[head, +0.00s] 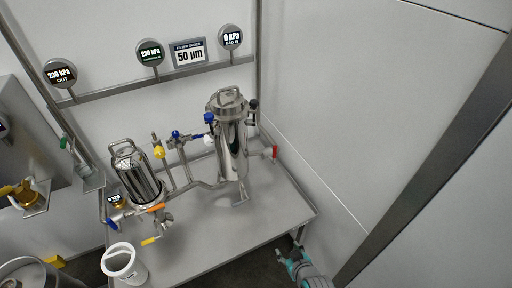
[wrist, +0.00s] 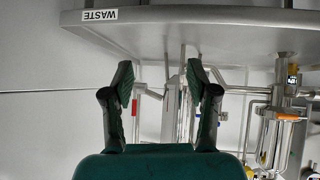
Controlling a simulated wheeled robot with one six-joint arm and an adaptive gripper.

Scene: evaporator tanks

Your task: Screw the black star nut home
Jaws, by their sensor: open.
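The tall polished filter housing (head: 232,148) stands upright on the steel table in the head view, with a lid and handle on top. A small dark knob (head: 253,104), possibly the black star nut, sits at the right of its lid; its star shape is too small to make out. My gripper (head: 283,257) is low at the bottom right, beyond the table's front edge and well apart from the housing. In the wrist view, which is upside down, my gripper (wrist: 162,75) is open with nothing between its fingers. The housing's lid is not clear there.
The steel table (head: 210,248) carries a short filter housing (head: 138,172), pipes, and a red-handled valve (head: 275,153). A white bucket (head: 124,264) stands at the lower left. Gauges hang on a rail behind. The wall at right is bare. A WASTE label (wrist: 100,15) shows in the wrist view.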

